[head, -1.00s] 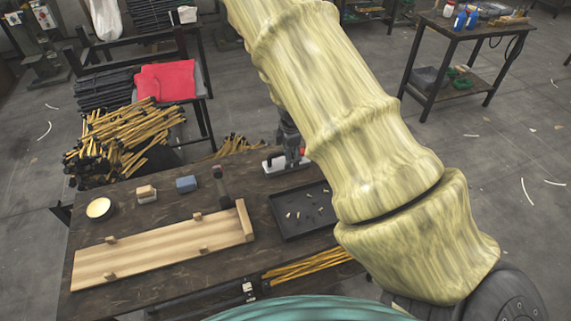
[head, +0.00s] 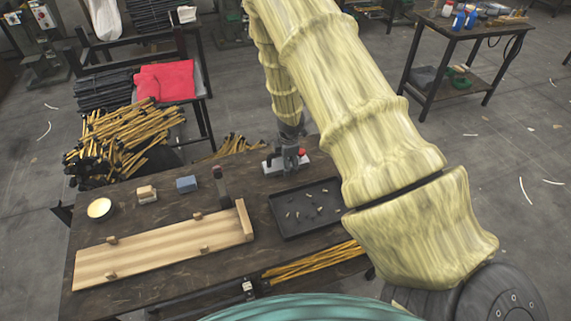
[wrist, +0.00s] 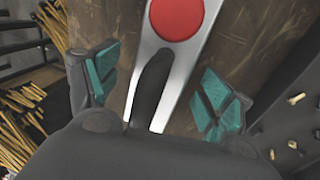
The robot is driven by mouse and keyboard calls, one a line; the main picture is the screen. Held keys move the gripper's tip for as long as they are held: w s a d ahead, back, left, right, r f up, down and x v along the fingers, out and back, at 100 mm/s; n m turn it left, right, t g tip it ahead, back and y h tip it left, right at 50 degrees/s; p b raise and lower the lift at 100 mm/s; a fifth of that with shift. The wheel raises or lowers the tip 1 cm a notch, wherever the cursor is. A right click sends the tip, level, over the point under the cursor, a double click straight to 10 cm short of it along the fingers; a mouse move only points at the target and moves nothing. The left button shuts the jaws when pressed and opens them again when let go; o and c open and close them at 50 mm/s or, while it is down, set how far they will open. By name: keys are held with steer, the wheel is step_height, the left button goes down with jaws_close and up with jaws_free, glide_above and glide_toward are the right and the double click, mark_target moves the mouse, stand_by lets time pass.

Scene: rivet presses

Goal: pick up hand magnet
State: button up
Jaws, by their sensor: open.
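What looks like the hand magnet (head: 272,165) is a pale metal plate with a red round knob, at the back edge of the dark table beside the black tray. In the wrist view, the magnet (wrist: 188,62) shows its red knob and a dark elongated grip along the plate. My gripper (head: 291,158) is right over it, pointing down. In the wrist view, my gripper (wrist: 160,90) is open, with one teal-padded finger on either side of the plate. I see no finger clearly touching it.
The black tray (head: 291,231) with several small rivets lies close to the right of the magnet. A wooden board (head: 165,248) with blocks, a blue block (head: 186,184) and a round dish (head: 99,208) are on the table (head: 150,292). Yellow-handled rods (head: 120,135) are piled behind.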

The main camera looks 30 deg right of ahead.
steer(key=c, duration=1.5)
steer(key=shift+r, duration=0.1)
steer(key=shift+c, duration=0.2)
